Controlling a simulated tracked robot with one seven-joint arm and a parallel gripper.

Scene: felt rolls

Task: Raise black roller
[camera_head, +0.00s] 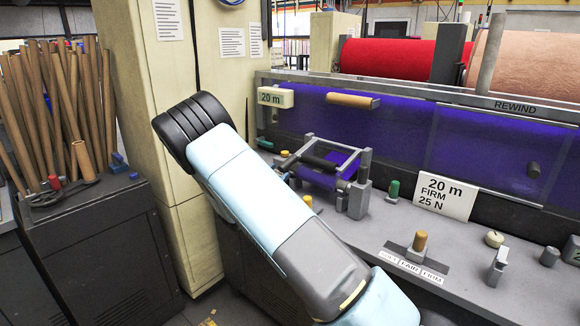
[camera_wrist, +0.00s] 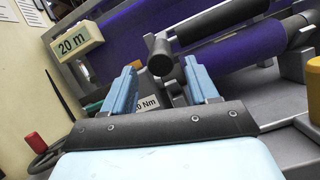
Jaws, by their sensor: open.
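The black roller (camera_head: 319,163) sits in a small grey frame on the machine's bench, in front of purple felt.
A "20 m" box (camera_head: 275,97) hangs at the machine's left. A sign (camera_head: 443,194), a green knob (camera_head: 393,190) and several pegs stand on the bench. A beige cabinet (camera_head: 150,80) and a dark stand (camera_head: 95,240) with cardboard tubes are at left.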

